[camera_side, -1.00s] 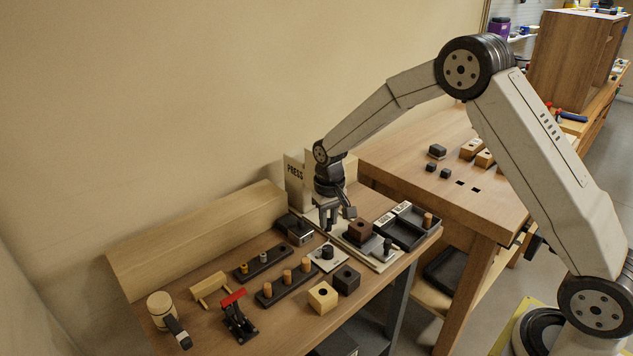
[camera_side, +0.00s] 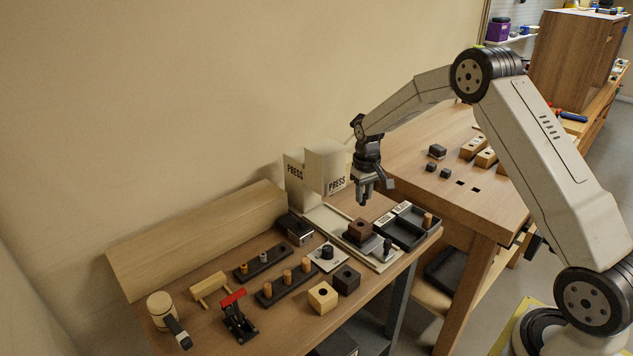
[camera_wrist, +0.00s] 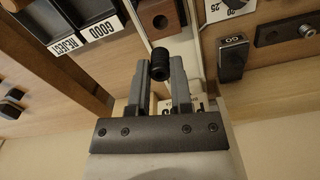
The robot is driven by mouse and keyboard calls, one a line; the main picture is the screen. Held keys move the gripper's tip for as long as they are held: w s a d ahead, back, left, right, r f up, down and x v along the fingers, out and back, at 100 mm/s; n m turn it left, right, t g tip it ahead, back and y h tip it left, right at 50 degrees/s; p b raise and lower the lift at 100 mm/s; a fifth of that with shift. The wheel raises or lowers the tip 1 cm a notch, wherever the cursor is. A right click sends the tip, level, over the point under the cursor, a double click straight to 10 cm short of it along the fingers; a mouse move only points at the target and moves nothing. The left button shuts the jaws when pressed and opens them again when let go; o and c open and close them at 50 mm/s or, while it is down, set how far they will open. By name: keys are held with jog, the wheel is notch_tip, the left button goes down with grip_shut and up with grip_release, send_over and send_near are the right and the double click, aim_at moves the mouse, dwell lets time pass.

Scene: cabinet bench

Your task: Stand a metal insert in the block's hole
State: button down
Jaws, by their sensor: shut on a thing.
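A dark, ribbed cylindrical insert (camera_wrist: 160,64) is held between the fingertips of my gripper (camera_wrist: 159,82) in the wrist view. Its open end faces the camera. In the side view my gripper (camera_side: 370,196) hangs above the fixture, clear of the bench; the insert is too small to make out there. The brown block (camera_side: 360,230) with a hole in its top sits in the dark fixture, below and slightly left of my gripper. The block also shows at the top of the wrist view (camera_wrist: 158,18), apart from the insert.
The white PRESS housing (camera_side: 326,172) stands behind and left of my gripper. Dark GOOD and REJECT trays (camera_side: 405,232) lie to the right. A black rack (camera_side: 262,265) with small inserts, a dowel rack (camera_side: 285,285) and a red-handled clamp (camera_side: 237,315) stand further left.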

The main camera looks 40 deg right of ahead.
aim_at(363, 205)
jog(key=shift+f, duration=3)
jog(key=shift+f, duration=1.05)
dwell(1.0)
jog(key=shift+c, duration=1.4)
grip_release()
jog(key=shift+r, duration=0.15)
jog(key=shift+r, duration=3.4)
